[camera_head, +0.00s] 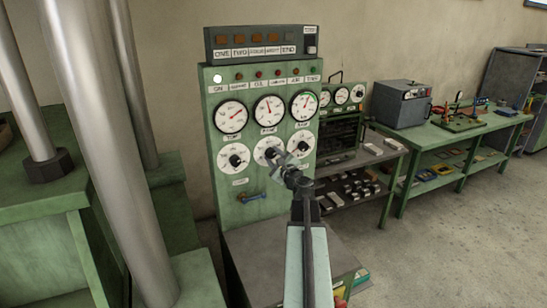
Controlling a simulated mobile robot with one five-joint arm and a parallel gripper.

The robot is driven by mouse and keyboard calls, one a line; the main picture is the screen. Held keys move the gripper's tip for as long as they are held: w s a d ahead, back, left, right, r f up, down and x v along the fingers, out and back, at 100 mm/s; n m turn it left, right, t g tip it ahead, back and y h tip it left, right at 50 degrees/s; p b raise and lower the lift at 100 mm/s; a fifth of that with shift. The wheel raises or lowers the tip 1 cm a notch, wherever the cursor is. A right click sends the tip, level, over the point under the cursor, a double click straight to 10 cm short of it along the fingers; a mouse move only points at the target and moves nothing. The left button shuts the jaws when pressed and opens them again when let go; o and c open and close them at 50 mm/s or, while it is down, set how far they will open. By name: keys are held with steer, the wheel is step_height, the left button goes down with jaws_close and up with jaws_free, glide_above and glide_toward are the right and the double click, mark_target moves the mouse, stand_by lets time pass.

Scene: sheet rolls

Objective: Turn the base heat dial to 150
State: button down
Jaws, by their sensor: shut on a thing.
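A green control panel (211,125) stands ahead of me with three white round gauges (269,109) in a row. Below them are three white dials with dark knobs: the left dial (234,158), the middle dial (261,149) and the right dial (304,138). My arm reaches up from the bottom of the picture. My gripper (274,154) is at the middle dial and shut on its knob, which it largely hides. The small labels are too blurred to tell which dial is the base heat dial. The middle dial's setting cannot be read.
A grey ledge (265,250) juts out below the panel. Thick metal columns (95,130) stand at the left. Green workbenches (440,140) with tools line the right wall; the floor at right is clear.

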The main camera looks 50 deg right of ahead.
stand_by(0.4)
steer(key=c, duration=0.9)
jaws_free()
steer(key=shift+s, duration=0.15)
steer(key=v, duration=0.7)
steer(key=shift+s+a, duration=0.15)
steer(key=shift+s, duration=0.15)
